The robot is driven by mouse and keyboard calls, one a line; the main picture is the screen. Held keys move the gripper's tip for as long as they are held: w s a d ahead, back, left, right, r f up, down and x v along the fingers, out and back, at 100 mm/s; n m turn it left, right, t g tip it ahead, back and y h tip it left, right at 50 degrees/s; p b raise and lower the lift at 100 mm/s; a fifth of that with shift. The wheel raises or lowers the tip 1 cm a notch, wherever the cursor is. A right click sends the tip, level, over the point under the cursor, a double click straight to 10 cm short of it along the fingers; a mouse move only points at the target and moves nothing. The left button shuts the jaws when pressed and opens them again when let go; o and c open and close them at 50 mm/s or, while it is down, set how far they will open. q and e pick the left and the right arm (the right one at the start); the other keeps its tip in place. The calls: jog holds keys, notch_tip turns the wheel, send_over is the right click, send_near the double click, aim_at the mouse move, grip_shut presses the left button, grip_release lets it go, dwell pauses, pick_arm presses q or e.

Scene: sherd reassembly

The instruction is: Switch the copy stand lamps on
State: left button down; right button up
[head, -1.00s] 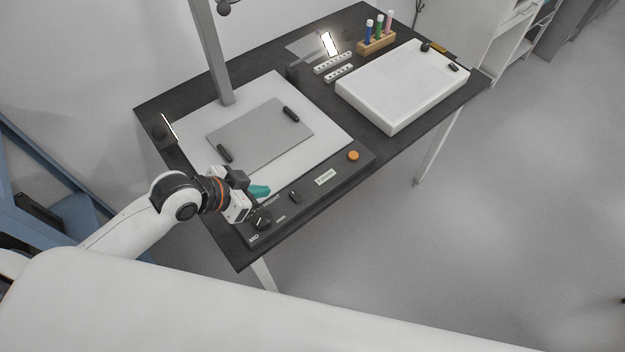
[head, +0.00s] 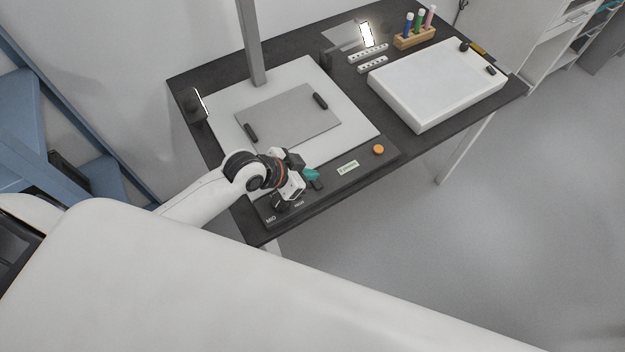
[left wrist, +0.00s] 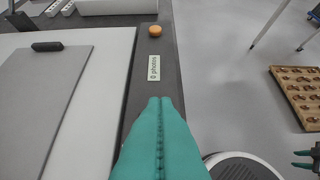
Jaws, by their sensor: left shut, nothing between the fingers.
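The copy stand's pale baseboard (head: 225,115) lies on the dark table, with a grey plate on it. Its dark front panel (head: 362,168) carries an orange button (head: 378,149), a small label, a black switch (head: 317,185) and a knob (head: 279,203) near the word MID. The left lamp (head: 194,105) and the right lamp (head: 367,34) show bright white faces. My left gripper (head: 313,174) is shut and empty, with teal fingertips by the switch; contact is unclear. In the left wrist view its fingers (left wrist: 157,102) hide the panel below them. My right gripper (left wrist: 297,159) appears open at that view's right edge.
A white light box (head: 435,85) stands right of the copy stand. Behind it are white strips and a wooden block (head: 415,38) with colored tubes. The stand's column (head: 252,45) rises at the back. A wooden tray (left wrist: 302,92) of brown pieces stands off to the right.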

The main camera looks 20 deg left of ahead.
aim_at(321, 184)
pick_arm(q)
jog(key=f, duration=0.2)
jog(key=w+f, duration=0.1)
jog(key=f, duration=0.1)
jog(key=shift+d, duration=0.4)
jog(key=shift+a+f, duration=0.1)
jog(key=shift+f, duration=0.55)
jog(key=shift+s+f, duration=0.1)
jog(key=shift+f, duration=0.05)
jog(key=shift+w+a+r, duration=0.2)
jog(key=shift+w+a, duration=0.35)
